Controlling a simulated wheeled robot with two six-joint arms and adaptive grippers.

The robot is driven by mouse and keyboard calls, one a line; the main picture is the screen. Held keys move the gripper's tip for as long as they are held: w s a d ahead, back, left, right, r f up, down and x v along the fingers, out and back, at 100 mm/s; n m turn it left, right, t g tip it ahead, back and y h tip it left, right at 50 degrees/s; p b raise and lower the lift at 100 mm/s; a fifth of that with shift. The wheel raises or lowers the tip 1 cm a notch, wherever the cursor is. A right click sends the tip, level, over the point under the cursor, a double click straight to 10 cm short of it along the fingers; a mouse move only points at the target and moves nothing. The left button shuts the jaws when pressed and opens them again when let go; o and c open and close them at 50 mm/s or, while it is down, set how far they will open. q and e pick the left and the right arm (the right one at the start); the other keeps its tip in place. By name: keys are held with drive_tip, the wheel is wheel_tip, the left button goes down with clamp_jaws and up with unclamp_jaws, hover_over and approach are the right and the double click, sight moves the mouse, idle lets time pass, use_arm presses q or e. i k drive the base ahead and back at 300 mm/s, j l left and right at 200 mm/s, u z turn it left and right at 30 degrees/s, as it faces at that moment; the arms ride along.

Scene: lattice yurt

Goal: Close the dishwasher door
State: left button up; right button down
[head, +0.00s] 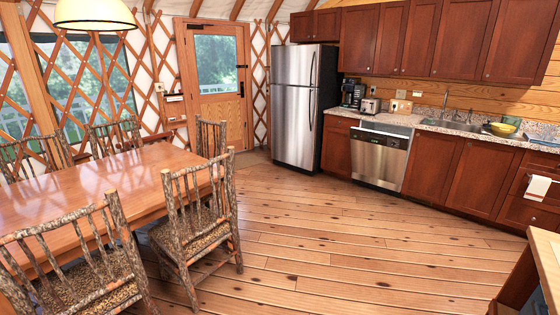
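The dishwasher (378,163) stands in the kitchen row along the back right wall, between dark red cabinets. Its door has a stainless front with a dark control strip near the top. A grey band shows above the strip, under the counter, and the door's top seems to lean slightly out, so it looks a little ajar. How wide the gap is cannot be told from here. Neither of my grippers is in view.
Open plank floor (330,235) lies before the dishwasher. A wooden table (110,185) with several log chairs (195,220) fills the left. A steel fridge (296,105) stands left of the dishwasher. A wooden-topped unit (545,255) edges in at lower right.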

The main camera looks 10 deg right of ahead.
sight(376, 160)
drive_tip(key=i+l+z, duration=0.4)
drive_tip(key=i, duration=0.2)
drive_tip(key=i+l+z, duration=0.15)
drive_tip(key=i+z, duration=0.25)
drive_tip(key=i, duration=0.2)
drive_tip(key=i+z, duration=0.4)
drive_tip(key=i, duration=0.2)
drive_tip(key=i+j+z, duration=0.25)
drive_tip(key=i+z, duration=0.15)
drive_tip(key=i, duration=0.2)
drive_tip(key=i+j+u, duration=0.1)
drive_tip(key=i+u, duration=0.2)
drive_tip(key=i, duration=0.35)
drive_tip(key=i+u, duration=0.35)
drive_tip(key=i, duration=0.3)
drive_tip(key=i+l+u, duration=0.3)
drive_tip(key=i, duration=0.35)
drive_tip(key=i+l+u, duration=0.35)
drive_tip(key=i, duration=0.25)
drive_tip(key=i+l+u, duration=0.3)
drive_tip(key=i+l, duration=0.25)
